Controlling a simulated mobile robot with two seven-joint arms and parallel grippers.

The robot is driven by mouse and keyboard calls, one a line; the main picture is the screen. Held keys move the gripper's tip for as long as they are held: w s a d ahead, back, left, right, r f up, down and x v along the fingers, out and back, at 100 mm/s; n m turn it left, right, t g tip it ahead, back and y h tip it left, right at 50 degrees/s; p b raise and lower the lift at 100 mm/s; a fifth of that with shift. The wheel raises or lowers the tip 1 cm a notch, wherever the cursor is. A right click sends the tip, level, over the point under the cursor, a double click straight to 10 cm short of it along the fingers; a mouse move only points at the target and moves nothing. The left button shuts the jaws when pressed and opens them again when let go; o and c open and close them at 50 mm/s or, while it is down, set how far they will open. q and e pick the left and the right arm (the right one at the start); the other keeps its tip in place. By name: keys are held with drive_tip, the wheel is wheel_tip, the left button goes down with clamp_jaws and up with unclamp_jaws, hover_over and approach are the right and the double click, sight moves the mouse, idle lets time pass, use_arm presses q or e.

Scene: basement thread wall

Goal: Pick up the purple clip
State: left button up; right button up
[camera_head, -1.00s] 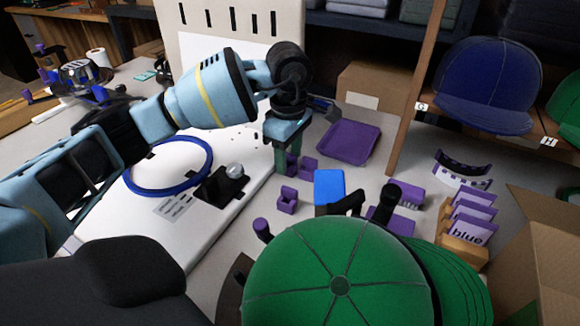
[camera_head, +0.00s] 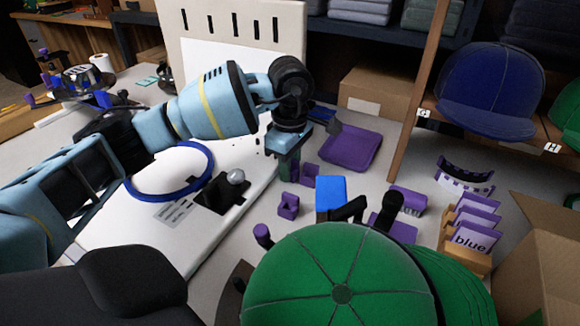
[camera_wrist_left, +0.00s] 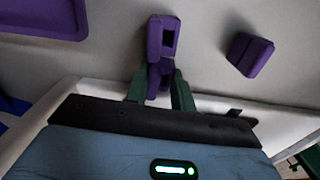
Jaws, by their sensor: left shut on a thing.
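My left gripper (camera_head: 290,172) reaches down from the left arm to the table, between the white board and the purple tray. In the left wrist view its green fingers (camera_wrist_left: 160,92) are shut on a purple clip (camera_wrist_left: 161,72). The clip's far part, with a dark opening, extends beyond the fingertips; whether it is all one piece is hard to tell. In the head view purple shows beside the fingers (camera_head: 309,174). A second purple clip (camera_head: 289,206) lies apart on the table and also shows in the wrist view (camera_wrist_left: 250,55). My right gripper is not identifiable.
A purple tray (camera_head: 351,149) lies behind the gripper. A blue block (camera_head: 330,193) and a green cap (camera_head: 340,275) are in front. A blue ring (camera_head: 133,193) and a silver knob (camera_head: 236,177) sit on the white board. A cardboard box (camera_head: 545,245) stands right.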

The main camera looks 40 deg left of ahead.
use_arm(q)
drive_tip(key=shift+r, duration=0.7)
wheel_tip(320, 180, up, 2)
drive_tip(key=shift+r+p, duration=0.25)
drive_tip(key=shift+p, duration=0.3)
drive_tip(key=s+d, duration=0.1)
drive_tip(key=s, duration=0.4)
drive_tip(key=s+d+p, duration=0.1)
drive_tip(key=s, duration=0.4)
drive_tip(key=s+d+r+p, duration=0.1)
drive_tip(key=s, duration=0.4)
drive_tip(key=shift+s+d, duration=0.15)
drive_tip(key=shift+d, duration=0.15)
drive_tip(key=shift+s, duration=0.15)
use_arm(e)
drive_tip(key=r, duration=0.2)
drive_tip(key=w+r, duration=0.1)
drive_tip(key=shift+a+r, duration=0.2)
drive_tip(key=shift+a, duration=0.1)
drive_tip(key=shift+w, duration=0.1)
drive_tip(key=shift+w+t, duration=0.3)
drive_tip(key=shift+r, duration=0.1)
